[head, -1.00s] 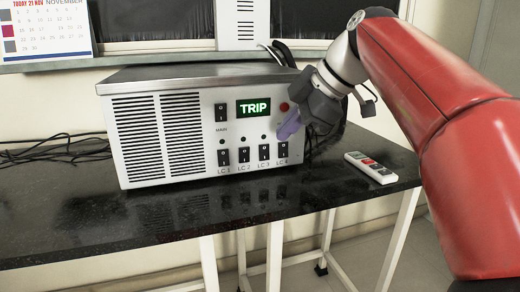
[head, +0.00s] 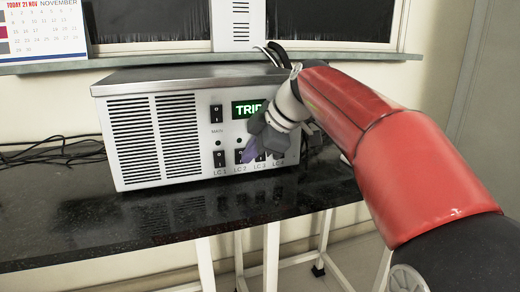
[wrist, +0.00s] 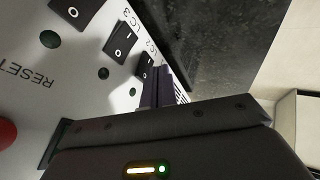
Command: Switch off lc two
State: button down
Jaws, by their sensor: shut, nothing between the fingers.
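The lc two switch (wrist: 144,66) is a small black rocker on the silver power box's (head: 203,150) front panel, with its label beside it in the wrist view. In the head view the lc two switch (head: 239,156) is partly behind my fingers. My gripper (head: 246,158) is shut and empty, its purple fingertips in front of the lower switch row, close to lc two. In the wrist view the fingertips (wrist: 154,72) overlap the edge of that switch. I cannot tell whether they touch it or which way its rocker is tilted.
The lc three switch (wrist: 120,43) sits close beside. Lc one (head: 219,158) and the main switch (head: 216,113) are clear. The green display (head: 245,109) is partly covered. A red button (wrist: 6,133) is near RESET. The black table (head: 150,222) is free in front.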

jog(key=shift+w+a, duration=0.15)
jog(key=shift+w, duration=0.35)
jog(key=shift+r, duration=0.1)
jog(key=shift+w+a, duration=0.1)
jog(key=shift+w, duration=0.2)
jog(key=shift+r, duration=0.15)
jog(key=shift+r+p, duration=0.75)
jog(key=shift+p, duration=0.1)
jog(key=shift+s, duration=0.1)
